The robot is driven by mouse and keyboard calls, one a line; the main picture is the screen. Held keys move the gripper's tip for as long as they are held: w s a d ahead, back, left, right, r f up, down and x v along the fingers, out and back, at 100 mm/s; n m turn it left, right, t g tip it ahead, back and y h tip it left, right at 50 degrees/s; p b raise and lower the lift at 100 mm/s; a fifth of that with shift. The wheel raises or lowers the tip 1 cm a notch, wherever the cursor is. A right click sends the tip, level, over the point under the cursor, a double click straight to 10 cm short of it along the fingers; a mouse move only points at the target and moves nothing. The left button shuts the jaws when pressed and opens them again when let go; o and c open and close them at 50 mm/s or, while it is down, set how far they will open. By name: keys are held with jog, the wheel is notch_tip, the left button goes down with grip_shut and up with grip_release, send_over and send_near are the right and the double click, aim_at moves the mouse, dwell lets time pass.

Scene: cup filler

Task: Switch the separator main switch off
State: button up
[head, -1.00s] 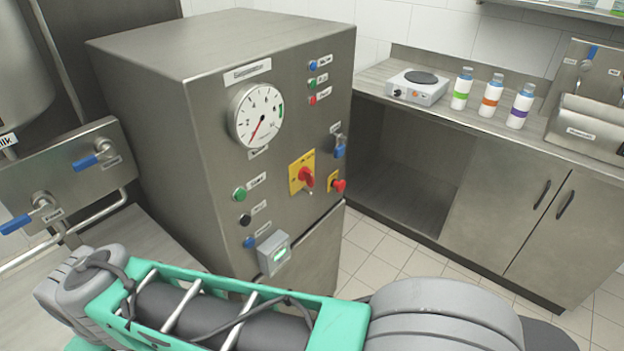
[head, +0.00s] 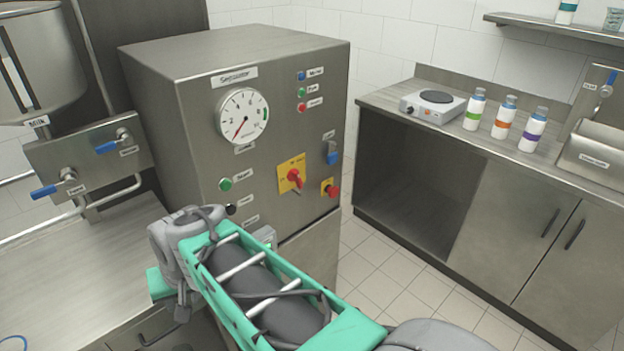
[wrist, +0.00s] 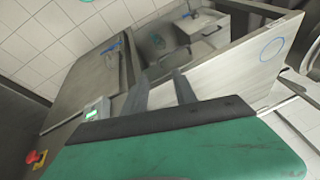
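The separator (head: 210,110) is a steel cabinet with a gauge on its front, left of centre in the head view. Its main switch (head: 293,177) is a red rotary handle on a yellow plate; its exact setting is too small to read. In the wrist view, a red control on yellow (wrist: 36,158) shows at the lower left; I cannot tell whether it is this switch. My gripper's two grey fingers (wrist: 162,82) are apart and empty in the wrist view, pointing toward a steel worktop, away from the switch. My fingers are not clearly visible in the head view.
A counter with a hot plate (head: 433,103) and bottles stands right. The tiled floor between is clear.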

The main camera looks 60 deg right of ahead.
jog(key=w+d+m+t, duration=0.2)
jog(key=w+d+m, duration=0.3)
jog(key=d+m, duration=0.55)
jog(key=m+t+h+p, duration=0.2)
jog(key=m+t+h, duration=0.4)
jog(key=m, duration=1.5)
send_near(300, 179)
jog(key=w+d+y, duration=0.1)
jog(key=shift+n+t, duration=0.35)
jog(key=shift+t, duration=0.05)
jog(key=x, duration=0.8)
jog(key=shift+s+d+f+p, duration=0.1)
jog(key=shift+f+p, duration=0.2)
jog(key=shift+f, duration=0.05)
jog(key=shift+c, duration=0.3)
grip_shut()
